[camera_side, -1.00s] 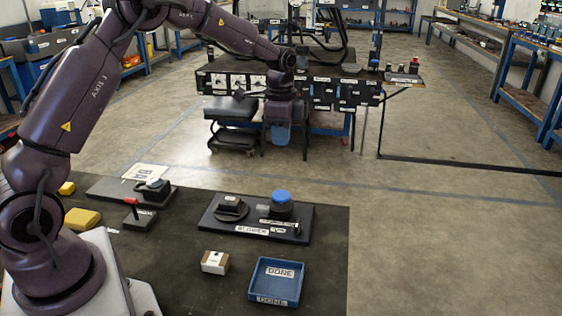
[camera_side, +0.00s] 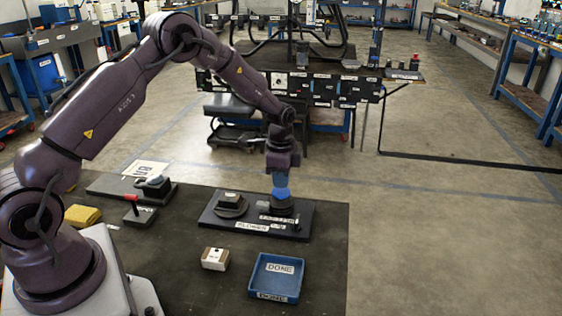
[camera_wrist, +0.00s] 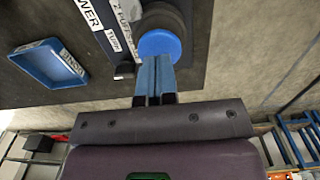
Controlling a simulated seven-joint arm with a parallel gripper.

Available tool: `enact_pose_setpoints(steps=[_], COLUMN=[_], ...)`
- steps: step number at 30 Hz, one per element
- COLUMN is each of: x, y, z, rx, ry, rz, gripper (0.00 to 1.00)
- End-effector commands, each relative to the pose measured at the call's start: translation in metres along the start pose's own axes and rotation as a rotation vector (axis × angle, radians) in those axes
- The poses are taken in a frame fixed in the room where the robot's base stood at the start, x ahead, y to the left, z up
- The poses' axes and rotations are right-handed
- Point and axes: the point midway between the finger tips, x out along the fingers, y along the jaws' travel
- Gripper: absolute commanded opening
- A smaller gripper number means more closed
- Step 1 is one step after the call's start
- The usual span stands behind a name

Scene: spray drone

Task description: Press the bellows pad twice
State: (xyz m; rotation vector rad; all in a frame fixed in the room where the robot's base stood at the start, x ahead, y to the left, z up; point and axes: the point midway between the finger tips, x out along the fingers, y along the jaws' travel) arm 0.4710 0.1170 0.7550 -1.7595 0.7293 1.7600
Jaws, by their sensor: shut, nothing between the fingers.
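The bellows pad is a black round body (camera_side: 281,208) with a blue cap (camera_side: 280,193), standing on the right part of a dark base plate marked BLOWER (camera_side: 240,218). My gripper (camera_side: 280,187) points straight down over it, with its blue fingers shut and empty. The fingertips are at the cap and partly hide it; I cannot tell whether they touch it or whether the pad is squeezed. In the wrist view the blue cap (camera_wrist: 158,43) lies just beyond the tips of the closed fingers (camera_wrist: 154,70).
In front are a white-and-brown block (camera_side: 215,259) and a blue DONE tray (camera_side: 276,291). A red-handled lever (camera_side: 132,207) and a yellow block (camera_side: 83,215) are at left.

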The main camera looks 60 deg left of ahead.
Motion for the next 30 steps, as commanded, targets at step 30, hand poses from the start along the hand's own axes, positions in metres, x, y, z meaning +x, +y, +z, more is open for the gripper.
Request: enact_pose_setpoints(steps=[30], x=[0.035], y=[0.000], z=[0.000], rx=[0.000], ry=[0.000], rz=[0.001], gripper=[0.00])
